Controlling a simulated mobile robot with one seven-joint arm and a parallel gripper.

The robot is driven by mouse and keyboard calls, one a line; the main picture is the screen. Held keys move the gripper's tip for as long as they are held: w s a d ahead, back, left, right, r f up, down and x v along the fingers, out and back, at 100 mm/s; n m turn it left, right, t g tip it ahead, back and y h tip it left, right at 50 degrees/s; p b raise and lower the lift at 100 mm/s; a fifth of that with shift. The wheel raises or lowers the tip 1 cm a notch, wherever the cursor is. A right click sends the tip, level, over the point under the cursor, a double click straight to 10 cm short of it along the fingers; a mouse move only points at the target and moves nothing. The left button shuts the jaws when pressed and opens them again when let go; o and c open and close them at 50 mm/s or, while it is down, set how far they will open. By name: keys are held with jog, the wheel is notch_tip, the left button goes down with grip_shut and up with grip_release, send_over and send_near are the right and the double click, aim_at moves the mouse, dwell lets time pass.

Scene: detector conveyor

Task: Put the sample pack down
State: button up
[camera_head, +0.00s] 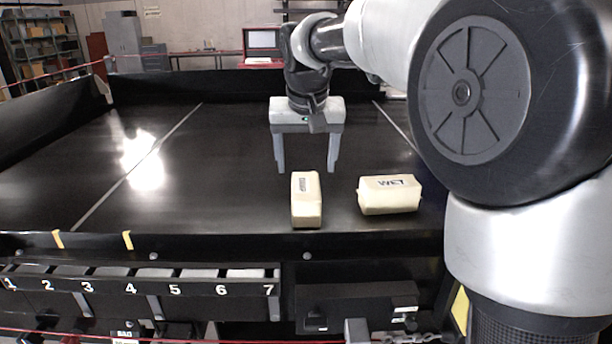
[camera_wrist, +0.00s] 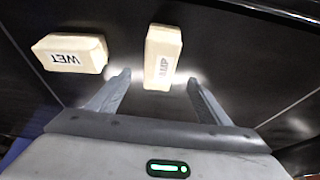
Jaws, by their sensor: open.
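Two cream sample packs lie on the black conveyor near its front edge. One pack (camera_head: 306,203), with a partly legible label that looks like "DAMP", lies lengthwise just below my gripper (camera_head: 306,170) in the head view. In the wrist view this pack (camera_wrist: 162,58) sits between and beyond the two fingertips (camera_wrist: 158,80). The other pack (camera_head: 389,196), labelled "WET", lies crosswise to its right; it also shows in the wrist view (camera_wrist: 72,54) at the left. My gripper points down, open, with nothing held. The fingers look apart from both packs.
The black conveyor (camera_head: 240,150) has wide free room to the left and behind. Numbered slots (camera_head: 140,272), 1 to 7, run along the front below its edge. Dark side walls rise at the left and back. A red-framed monitor (camera_head: 263,42) and shelves (camera_head: 42,50) stand behind.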

jog(key=shift+s+r, duration=0.35)
jog(key=shift+r, duration=0.3)
jog(key=s+d+r, duration=0.1)
jog(key=s+d, duration=0.6)
jog(key=s, duration=0.6)
jog(key=s+d+f, duration=0.2)
jog(key=s+f, duration=0.2)
jog(key=s, duration=0.4)
jog(key=s+d+f+t, duration=0.1)
jog(key=s+d+f, duration=0.2)
jog(key=s, duration=0.4)
jog(key=shift+s+d+f, duration=0.15)
jog(key=shift+s+f, duration=0.25)
jog(key=shift+f, duration=0.4)
jog(key=shift+o, duration=0.4)
